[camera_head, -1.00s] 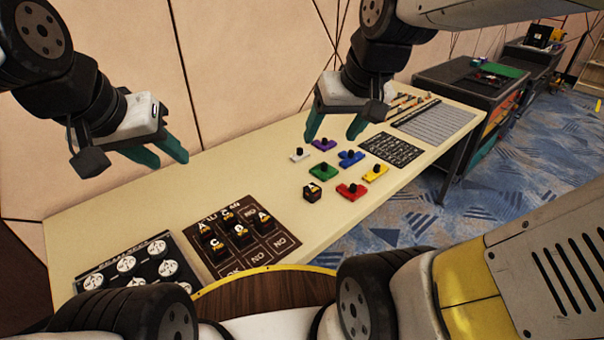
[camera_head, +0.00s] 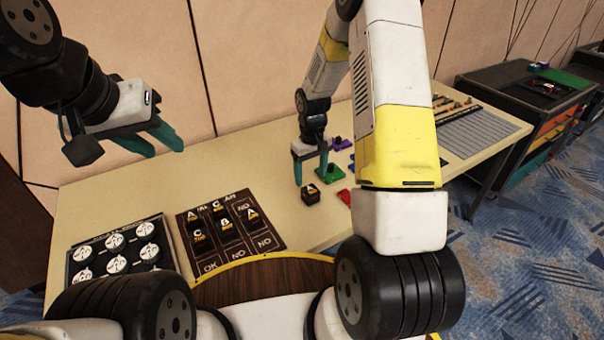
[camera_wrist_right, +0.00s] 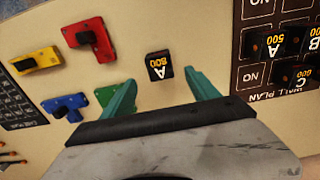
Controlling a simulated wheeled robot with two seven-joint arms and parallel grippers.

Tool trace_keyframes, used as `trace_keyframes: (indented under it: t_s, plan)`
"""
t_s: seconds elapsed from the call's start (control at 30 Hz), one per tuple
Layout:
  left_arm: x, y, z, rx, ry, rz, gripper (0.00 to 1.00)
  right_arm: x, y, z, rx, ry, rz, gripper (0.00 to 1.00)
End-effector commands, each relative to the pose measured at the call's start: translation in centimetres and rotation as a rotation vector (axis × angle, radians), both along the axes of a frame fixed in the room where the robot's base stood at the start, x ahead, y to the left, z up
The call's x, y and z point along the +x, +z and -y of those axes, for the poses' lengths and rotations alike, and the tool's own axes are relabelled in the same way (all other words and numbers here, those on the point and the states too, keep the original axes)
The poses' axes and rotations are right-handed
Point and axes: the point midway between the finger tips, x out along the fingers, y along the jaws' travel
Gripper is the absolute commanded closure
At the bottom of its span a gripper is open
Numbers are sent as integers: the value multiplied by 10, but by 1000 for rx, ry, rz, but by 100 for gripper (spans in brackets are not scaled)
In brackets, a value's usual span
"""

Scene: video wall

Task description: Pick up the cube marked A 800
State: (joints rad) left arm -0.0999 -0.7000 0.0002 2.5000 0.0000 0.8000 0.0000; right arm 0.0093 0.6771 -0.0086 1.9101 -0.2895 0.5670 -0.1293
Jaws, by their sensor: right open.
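The black cube marked A 800 (camera_head: 311,195) sits alone on the beige table, to the right of the dark wall-plan board. In the right wrist view the cube (camera_wrist_right: 159,66) shows "A" and "800" on its face. My right gripper (camera_head: 312,172) is open and empty, just behind and above the cube in the head view. In the right wrist view its two green fingertips (camera_wrist_right: 163,82) are apart, with the cube just beyond the gap between them. My left gripper (camera_head: 165,148) is open and empty, high over the table's left part.
The board (camera_head: 266,243) holds several similar lettered cubes. A panel of white discs (camera_head: 158,222) lies left of it. Red (camera_wrist_right: 92,38), yellow (camera_wrist_right: 37,61), blue (camera_wrist_right: 64,105) and green pieces lie near the cube. My right arm hides part of the table.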

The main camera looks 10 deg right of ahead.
Motion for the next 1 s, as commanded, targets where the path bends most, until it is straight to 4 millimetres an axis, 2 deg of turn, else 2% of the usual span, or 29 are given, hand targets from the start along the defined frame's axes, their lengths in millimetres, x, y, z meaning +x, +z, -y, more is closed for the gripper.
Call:
trace_keyframes:
  t_s: [0.6,0.9,1.0]
  plan:
    - [0,0,0,0,0,0,64,-1,-76,0,-1,2,-5,31]
    - [0,0,0,0,0,0,64,-1,-81,1,0,2,-4,31]
    - [0,0,0,0,0,0,64,-1,-81,1,0,2,-4,51]
